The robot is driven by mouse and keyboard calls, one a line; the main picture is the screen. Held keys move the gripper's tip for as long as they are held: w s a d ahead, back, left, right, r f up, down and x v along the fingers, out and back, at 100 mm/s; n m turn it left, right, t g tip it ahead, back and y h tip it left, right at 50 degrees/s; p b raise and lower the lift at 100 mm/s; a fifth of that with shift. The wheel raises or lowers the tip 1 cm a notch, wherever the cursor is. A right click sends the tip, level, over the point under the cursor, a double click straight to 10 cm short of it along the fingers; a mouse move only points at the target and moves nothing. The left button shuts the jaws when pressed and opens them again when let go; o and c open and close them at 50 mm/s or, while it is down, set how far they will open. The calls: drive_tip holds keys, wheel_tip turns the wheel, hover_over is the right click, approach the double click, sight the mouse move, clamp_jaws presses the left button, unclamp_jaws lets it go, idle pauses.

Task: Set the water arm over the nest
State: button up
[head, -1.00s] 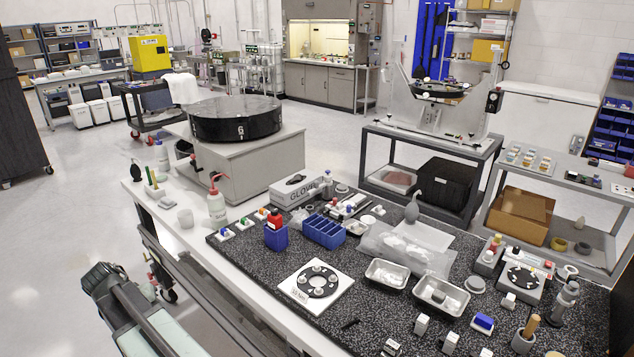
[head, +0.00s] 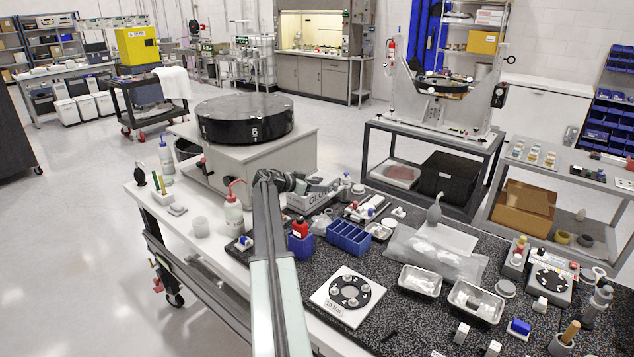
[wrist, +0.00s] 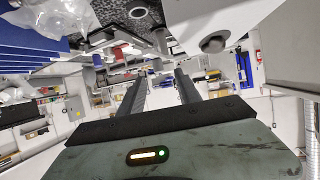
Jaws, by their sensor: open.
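I cannot pick out the water arm for certain in either view. A white square plate (head: 330,311) with a dark ring and several pale round pads lies on the speckled bench mat; I cannot tell whether it is the nest. My gripper (head: 284,182) is at the far end of my raised arm, in front of the glove box and right of the wash bottle (head: 234,216). In the wrist view my gripper (wrist: 160,76) has its two dark fingers apart with nothing visible between them. A large pale object with a grey knob (wrist: 212,43) shows at the upper right there.
A black round turntable (head: 245,118) on a grey cabinet stands behind my gripper. A blue divided bin (head: 348,238), steel trays (head: 420,281) and a plastic bag crowd the mat. A mirror stand (head: 447,95) is on a cart behind. Open floor lies at left.

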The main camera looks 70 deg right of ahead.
sight(335, 184)
drive_tip(key=b+x, duration=0.1)
drive_tip(key=x, duration=0.2)
drive_tip(key=b+x, duration=0.1)
drive_tip(key=x, duration=0.2)
drive_tip(key=b+x, duration=0.1)
drive_tip(key=x, duration=0.2)
drive_tip(key=shift+s+d+r, duration=0.1)
drive_tip(key=shift+s+r, duration=0.1)
drive_tip(key=shift+r, duration=0.2)
clamp_jaws()
idle(1.0)
